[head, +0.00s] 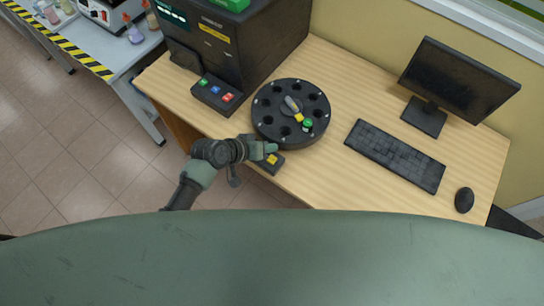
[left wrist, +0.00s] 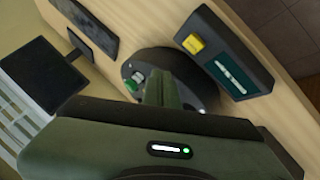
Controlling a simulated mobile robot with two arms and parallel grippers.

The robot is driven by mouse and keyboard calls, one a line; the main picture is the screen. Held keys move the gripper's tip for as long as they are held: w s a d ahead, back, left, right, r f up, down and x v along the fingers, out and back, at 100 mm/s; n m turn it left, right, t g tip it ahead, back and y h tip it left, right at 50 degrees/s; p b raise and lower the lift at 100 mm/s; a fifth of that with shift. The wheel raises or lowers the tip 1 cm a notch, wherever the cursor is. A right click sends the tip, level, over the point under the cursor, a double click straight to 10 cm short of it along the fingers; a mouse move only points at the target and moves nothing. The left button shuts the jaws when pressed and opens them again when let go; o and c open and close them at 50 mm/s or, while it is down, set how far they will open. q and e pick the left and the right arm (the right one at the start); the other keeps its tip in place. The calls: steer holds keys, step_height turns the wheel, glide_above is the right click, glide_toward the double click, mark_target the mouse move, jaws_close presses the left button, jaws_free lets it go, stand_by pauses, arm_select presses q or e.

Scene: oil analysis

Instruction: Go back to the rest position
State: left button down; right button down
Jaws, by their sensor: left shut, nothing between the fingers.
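My left gripper (head: 268,150) is shut and empty. In the head view it is at the front edge of the wooden desk, beside the round black carousel (head: 290,112) and at the small dark box with a yellow button (head: 272,160). A vial with a green cap (head: 307,125) sits in the carousel's rim. In the left wrist view the gripper's fingers (left wrist: 156,88) point toward the carousel (left wrist: 190,88), with the button box (left wrist: 228,60) to their right. My right gripper is not in view.
A dark machine (head: 235,45) and a panel with green, blue and red buttons (head: 217,93) stand behind left. A keyboard (head: 395,154), monitor (head: 458,80) and mouse (head: 464,200) are on the right. A lab bench (head: 122,62) with flasks is at far left. The desk front right (head: 345,190) is clear.

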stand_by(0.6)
arm_select(q)
steer(key=s+a+r+g+y, duration=0.1)
steer(key=s+a+r+y, duration=0.35)
steer(key=s+a, duration=0.55)
steer(key=s+a+r+g+y, duration=0.1)
steer(key=s+a+r+y, duration=0.2)
steer(key=s+a+r, duration=0.5)
steer(key=s+a+f+g+b, duration=0.1)
steer(key=s+f+b, duration=0.15)
steer(key=f, duration=1.35)
steer(key=s+a+f+b, duration=0.1)
steer(key=f+b, duration=0.2)
steer(key=f, duration=1.4)
steer(key=s+a+f+b, duration=0.1)
steer(key=s+f+b, duration=0.1)
steer(key=s+f, duration=0.6)
steer(key=s+a+f+g+b, duration=0.1)
steer(key=s+f+b, duration=0.2)
steer(key=s+f, duration=0.6)
step_height(320, 180, down, 6)
steer(key=shift+a+r+m, duration=0.25)
steer(key=shift+a+m, duration=0.05)
steer(key=shift+a, duration=0.05)
